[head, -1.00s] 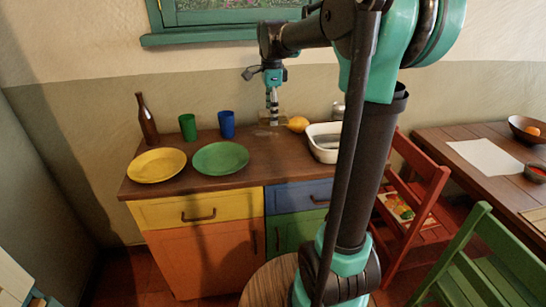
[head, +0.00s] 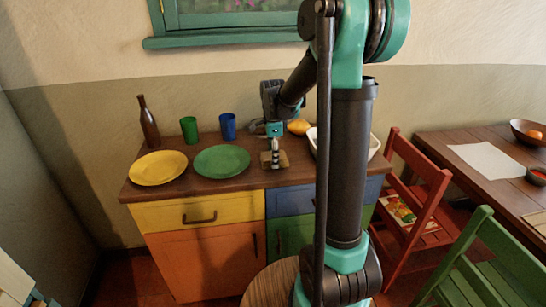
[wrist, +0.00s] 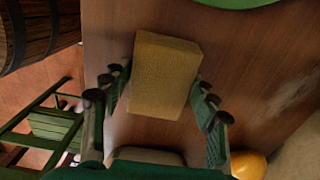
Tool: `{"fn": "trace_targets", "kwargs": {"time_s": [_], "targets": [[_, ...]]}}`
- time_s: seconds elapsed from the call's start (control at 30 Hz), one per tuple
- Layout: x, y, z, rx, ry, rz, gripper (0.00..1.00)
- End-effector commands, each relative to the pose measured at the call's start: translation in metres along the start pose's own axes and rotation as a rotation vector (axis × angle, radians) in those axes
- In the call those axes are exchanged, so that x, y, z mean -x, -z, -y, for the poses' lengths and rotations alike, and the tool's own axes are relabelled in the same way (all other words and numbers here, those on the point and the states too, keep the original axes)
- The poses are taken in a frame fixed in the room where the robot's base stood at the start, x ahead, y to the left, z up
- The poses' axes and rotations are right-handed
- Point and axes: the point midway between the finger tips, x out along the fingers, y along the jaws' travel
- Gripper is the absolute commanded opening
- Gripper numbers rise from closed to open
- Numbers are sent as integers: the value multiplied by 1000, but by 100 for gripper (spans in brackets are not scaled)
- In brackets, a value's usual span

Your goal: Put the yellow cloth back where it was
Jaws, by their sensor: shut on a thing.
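The yellow cloth (wrist: 163,75) looks like a thick, dull-yellow block in the wrist view. It sits between the two fingers of my gripper (wrist: 160,88), which is shut on it. In the head view my gripper (head: 275,153) points down over the right-middle of the wooden counter, with the cloth (head: 283,160) at its tips, right of the green plate (head: 222,160). I cannot tell whether the cloth touches the counter (wrist: 110,30) or hangs just above it.
A yellow plate (head: 158,167), brown bottle (head: 149,125), green cup (head: 189,129) and blue cup (head: 228,126) stand to the left. A yellow-orange fruit (head: 299,126) and white basin (head: 374,146) are behind and right. A pale smear (wrist: 295,92) marks the counter.

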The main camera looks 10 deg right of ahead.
Motion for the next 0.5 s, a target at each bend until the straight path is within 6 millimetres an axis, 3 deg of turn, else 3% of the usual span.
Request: {"fn": "trace_targets", "kwargs": {"time_s": [0.3, 0.33, 0.5], "targets": [[-2, 0, 0, 0, 0, 0, 32], [-3, 0, 0, 0, 0, 0, 60], [-2, 0, 0, 0, 0, 0, 80]]}}
